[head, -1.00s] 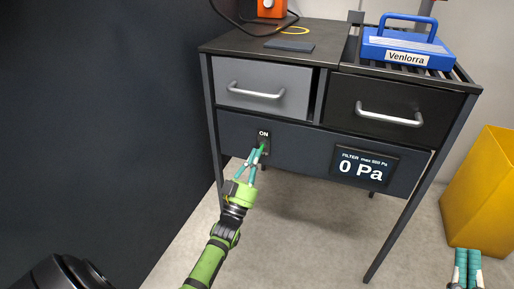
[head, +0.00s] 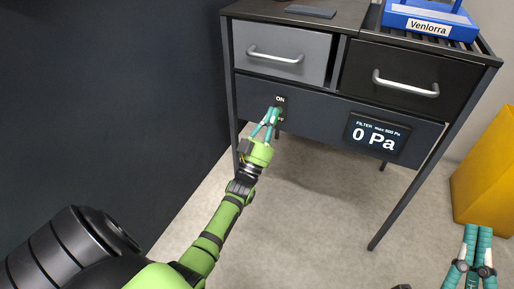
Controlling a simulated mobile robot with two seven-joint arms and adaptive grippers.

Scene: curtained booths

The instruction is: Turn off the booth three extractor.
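The workbench has a dark front panel with a small black switch plate (head: 281,100) at its left. The plate reads "ON" at the top, and part of a lower label shows beside my fingers. My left gripper (head: 273,113) has its teal fingertips together in front of the plate, covering the middle of the switch. I cannot tell whether they touch it. The filter display (head: 376,137) on the same panel reads "0 Pa". My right gripper (head: 478,232) is at the lower right with its fingers together and empty, away from the bench.
Above the panel are a grey drawer (head: 281,54) and a black drawer (head: 400,78), both closed. A blue case (head: 430,19) labelled "Venlorra" rests on the slatted bench top. A yellow bin (head: 490,180) stands at the right. A dark curtain (head: 110,100) hangs at the left.

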